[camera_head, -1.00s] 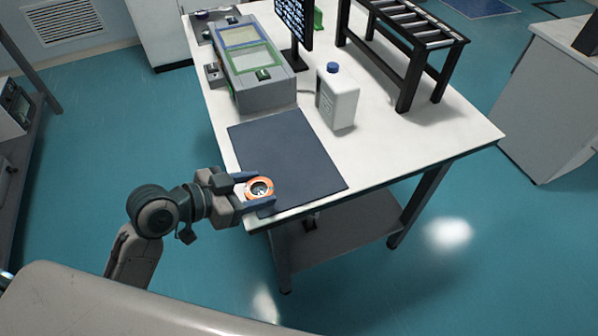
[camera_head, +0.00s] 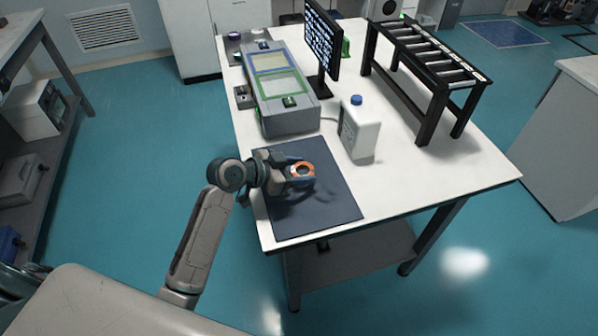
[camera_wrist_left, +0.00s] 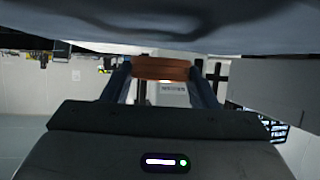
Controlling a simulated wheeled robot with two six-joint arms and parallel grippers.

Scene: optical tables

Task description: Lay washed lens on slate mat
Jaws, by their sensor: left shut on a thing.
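The washed lens (camera_head: 303,170) has an orange ring-shaped rim. My left gripper (camera_head: 301,172) is shut on it, with one finger on each side of the rim. The lens also shows edge-on between the fingers in the left wrist view (camera_wrist_left: 161,69). The slate mat (camera_head: 320,212) is a dark rectangle on the white table. The gripper and lens are over the upper middle of the mat, with a shadow on the mat below them. I cannot tell the exact gap between lens and mat. My right gripper is not in view.
A white jug with a blue cap (camera_head: 360,128) stands just right of the mat. A grey machine with framed panels (camera_head: 290,121) stands behind the mat. A monitor (camera_head: 322,48) and a black roller rack (camera_head: 432,72) stand farther back. The white table (camera_head: 440,175) is clear at front right.

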